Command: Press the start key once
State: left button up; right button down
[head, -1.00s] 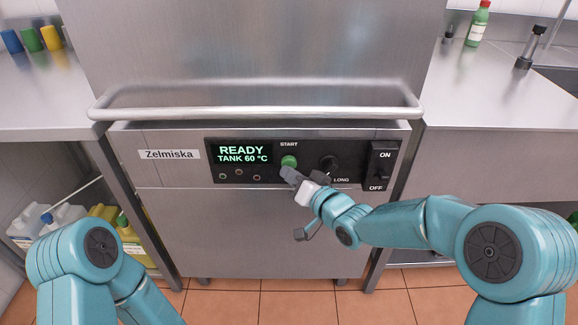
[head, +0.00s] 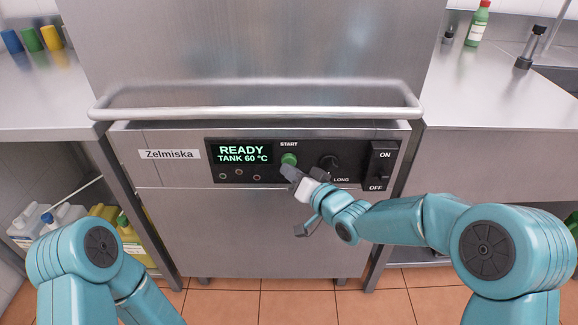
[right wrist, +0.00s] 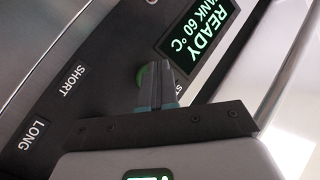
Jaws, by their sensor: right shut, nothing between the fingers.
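The green round start key (head: 289,159) sits on the black control panel under the word START, right of the display (head: 243,153) that reads READY, TANK 60 °C. My right gripper (head: 287,170) is shut and empty, its tips just below and in front of the start key in the head view. In the right wrist view the shut fingers (right wrist: 158,75) cover much of the start key (right wrist: 141,76), and only its green edge shows. I cannot tell whether the tips touch it. My left gripper is not in view; only parts of my arm show at lower left.
Right of the key are a black knob (head: 329,163) marked LONG and an ON/OFF switch (head: 380,163). A metal bar handle (head: 255,113) runs across the machine above the panel. Steel counters (head: 490,110) stand on both sides. Bottles (head: 66,215) stand on the lower left shelf.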

jog(key=shift+s, duration=0.1)
jog(key=shift+s+b, duration=0.6)
jog(key=shift+s, duration=0.55)
jog(key=s+b, duration=0.2)
jog(key=s, duration=0.3)
dwell(0.4)
